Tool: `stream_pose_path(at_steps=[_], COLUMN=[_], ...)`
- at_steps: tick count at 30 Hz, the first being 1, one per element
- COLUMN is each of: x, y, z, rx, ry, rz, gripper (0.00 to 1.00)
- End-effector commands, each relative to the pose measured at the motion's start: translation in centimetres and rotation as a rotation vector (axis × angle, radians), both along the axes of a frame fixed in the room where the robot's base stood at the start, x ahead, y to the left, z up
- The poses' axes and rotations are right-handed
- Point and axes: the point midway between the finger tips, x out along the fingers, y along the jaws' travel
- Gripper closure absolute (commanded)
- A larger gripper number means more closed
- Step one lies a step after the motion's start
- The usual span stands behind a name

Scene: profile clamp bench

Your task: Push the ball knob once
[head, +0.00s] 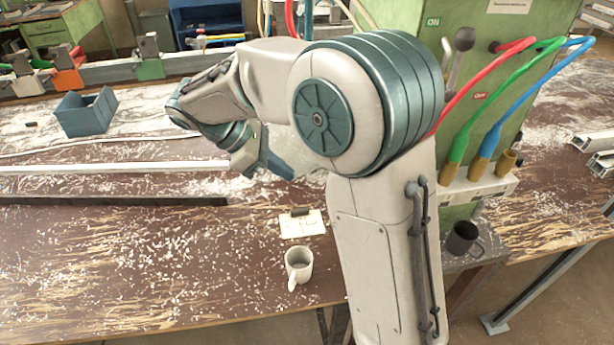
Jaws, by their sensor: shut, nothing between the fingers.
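A dark ball knob (464,39) tops a grey lever on the front of the green machine cabinet (525,40), in the upper right of the head view. Part of the lever's lower end and the cabinet beside it are hidden behind my arm. My gripper (274,168) is left of the knob and well apart from it, over the bench and pointing down and to the right. It is shut and holds nothing. My arm's large elbow joint stands between the gripper and the cabinet in this view.
Red, green and blue hoses (548,78) run from the cabinet to brass fittings. A white mug (298,264), a white card (302,224), a dark mug (462,240) and a blue box (86,112) stand around. The front left bench (130,270) is clear but for shavings.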

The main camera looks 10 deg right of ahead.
Motion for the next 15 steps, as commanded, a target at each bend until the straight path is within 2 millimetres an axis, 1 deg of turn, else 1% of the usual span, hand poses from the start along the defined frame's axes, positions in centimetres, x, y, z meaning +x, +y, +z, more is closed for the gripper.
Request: stream_pose_path(at_steps=[5,12,14,15], x=[-0.4,-0.9,-1.0,-1.1], y=[-2.3,-5.8,-6.6,-7.4], z=[-2.3,-6.1,-6.7,-6.5], rx=[-0.002,-0.002,-0.001,0.0], ry=[0.003,0.004,0.002,-0.001], rz=[-0.004,-0.003,-0.003,-0.005], gripper=[1.0,1.0,1.0,1.0])
